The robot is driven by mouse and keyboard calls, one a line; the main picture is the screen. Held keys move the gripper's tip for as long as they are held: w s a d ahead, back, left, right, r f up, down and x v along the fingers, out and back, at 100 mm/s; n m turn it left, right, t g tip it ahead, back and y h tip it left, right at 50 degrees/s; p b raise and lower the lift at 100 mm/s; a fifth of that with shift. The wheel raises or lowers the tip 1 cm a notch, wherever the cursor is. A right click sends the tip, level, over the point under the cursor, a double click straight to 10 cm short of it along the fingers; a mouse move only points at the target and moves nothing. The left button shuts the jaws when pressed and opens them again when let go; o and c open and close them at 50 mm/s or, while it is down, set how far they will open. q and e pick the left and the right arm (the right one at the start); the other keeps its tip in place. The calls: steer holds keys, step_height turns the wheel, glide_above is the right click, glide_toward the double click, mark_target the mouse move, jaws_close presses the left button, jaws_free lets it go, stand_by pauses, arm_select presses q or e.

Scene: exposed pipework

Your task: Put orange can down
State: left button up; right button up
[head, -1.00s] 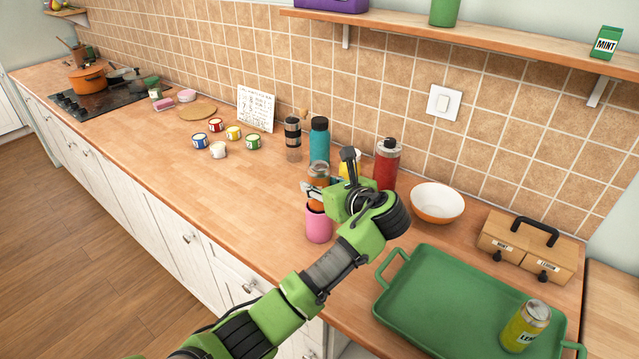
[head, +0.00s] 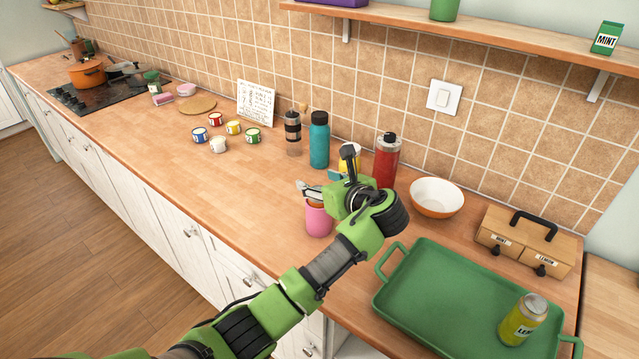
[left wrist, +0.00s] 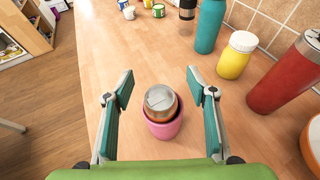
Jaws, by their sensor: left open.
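The orange can (left wrist: 161,103) with a silver lid sits inside the pink cup (left wrist: 164,128) in the left wrist view, its top showing above the rim. In the head view the pink cup (head: 318,221) stands on the wooden counter, and only a sliver of orange shows at its mouth, below my gripper. My left gripper (left wrist: 160,92) is open, with one teal-padded finger on each side of the can and cup, apart from both. It also shows in the head view (head: 312,191). My right gripper is in neither view.
A yellow jar (left wrist: 237,55), teal bottle (head: 319,140) and red bottle (head: 386,161) stand behind the cup. A green tray (head: 425,290) with a lemon can (head: 523,320) lies to the right, near a bowl (head: 437,198). Counter left of the cup is clear.

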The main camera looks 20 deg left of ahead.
arm_select(q)
steer(key=shift+d+r+b, duration=0.1)
steer(key=shift+r+b, duration=0.2)
steer(key=shift+r, duration=0.1)
steer(key=b+v, duration=0.1)
steer(key=v, duration=1.1)
